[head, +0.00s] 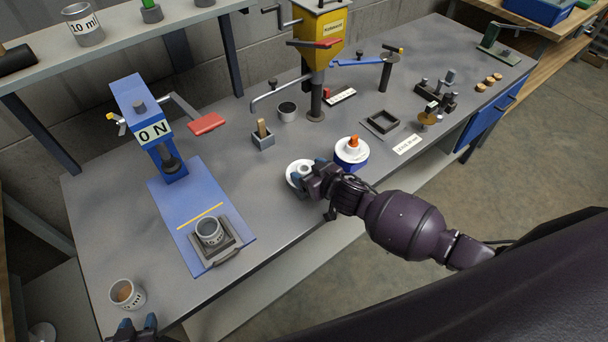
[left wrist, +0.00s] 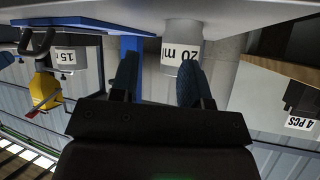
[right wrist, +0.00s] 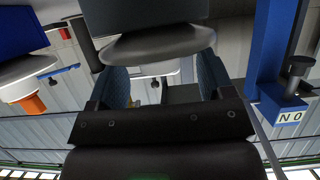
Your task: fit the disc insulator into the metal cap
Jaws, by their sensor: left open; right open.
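The disc insulator (head: 293,180), a pale round disc with a grey head, is near the table's front edge in the head view. In the right wrist view the disc (right wrist: 157,47) is in front of my right gripper (right wrist: 162,78), whose open fingers flank its head; contact is unclear. My right gripper (head: 312,175) partly hides it. A grey metal cap (head: 209,232) stands upright in a holder on the blue press plate. Another labelled cap (head: 127,294), with brownish contents, reads "20 ml" in the left wrist view (left wrist: 181,48). My open left gripper (head: 138,327) is beside it, its fingers pointing towards it.
The blue press (head: 150,115) stands behind the holder (head: 218,256). A blue-and-white pot with an orange top (head: 351,153) stands right of the disc.

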